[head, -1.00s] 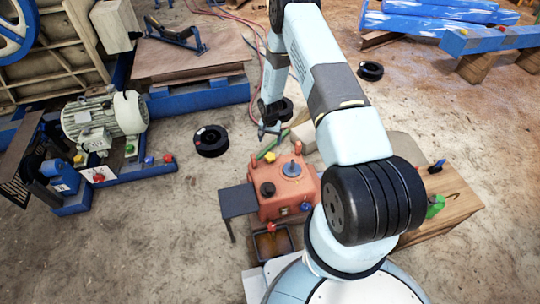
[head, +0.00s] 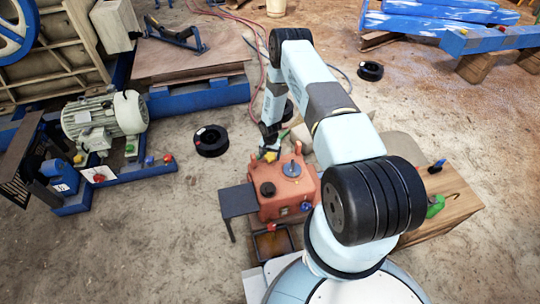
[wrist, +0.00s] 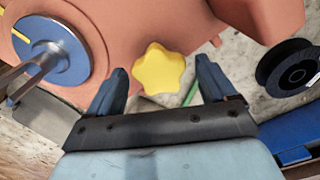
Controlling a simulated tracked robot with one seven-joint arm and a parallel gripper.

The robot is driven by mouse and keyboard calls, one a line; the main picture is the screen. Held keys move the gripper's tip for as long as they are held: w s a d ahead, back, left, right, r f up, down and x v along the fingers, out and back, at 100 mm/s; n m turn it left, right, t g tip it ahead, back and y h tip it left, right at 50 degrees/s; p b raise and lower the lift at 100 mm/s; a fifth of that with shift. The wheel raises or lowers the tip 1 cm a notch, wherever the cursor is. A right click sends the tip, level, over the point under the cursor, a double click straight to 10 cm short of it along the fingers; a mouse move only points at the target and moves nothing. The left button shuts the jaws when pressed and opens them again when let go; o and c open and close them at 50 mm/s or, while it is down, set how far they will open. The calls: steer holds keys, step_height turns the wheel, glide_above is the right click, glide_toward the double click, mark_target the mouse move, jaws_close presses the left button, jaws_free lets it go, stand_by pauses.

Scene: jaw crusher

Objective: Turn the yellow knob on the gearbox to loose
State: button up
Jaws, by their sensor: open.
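The gearbox (head: 288,192) is an orange-red housing in the lower middle of the head view. It also fills the top of the wrist view (wrist: 130,25). The yellow knob (wrist: 158,69) is star-shaped and sits on the gearbox's side. In the head view the knob (head: 270,156) shows small at the far edge of the housing. My gripper (wrist: 162,82) is open, with one blue finger on each side of the knob in the wrist view. Whether the fingers touch it cannot be told. In the head view my gripper (head: 268,149) is right at the knob, partly hidden.
A blue disc with a shaft (wrist: 50,52) stands out of the gearbox near my left finger. A black spool (head: 210,140) lies on the floor left of the gripper. A dark plate (head: 238,202) juts from the gearbox's left. A wooden bench (head: 450,195) is at right.

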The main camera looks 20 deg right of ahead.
steer(key=shift+c, duration=0.2)
steer(key=c, duration=1)
steer(key=shift+n, duration=0.3)
steer(key=n, duration=0.4)
steer(key=shift+n, duration=0.3)
steer(key=n, duration=1)
steer(key=shift+w+n, duration=0.1)
steer(key=shift+n, duration=2.5)
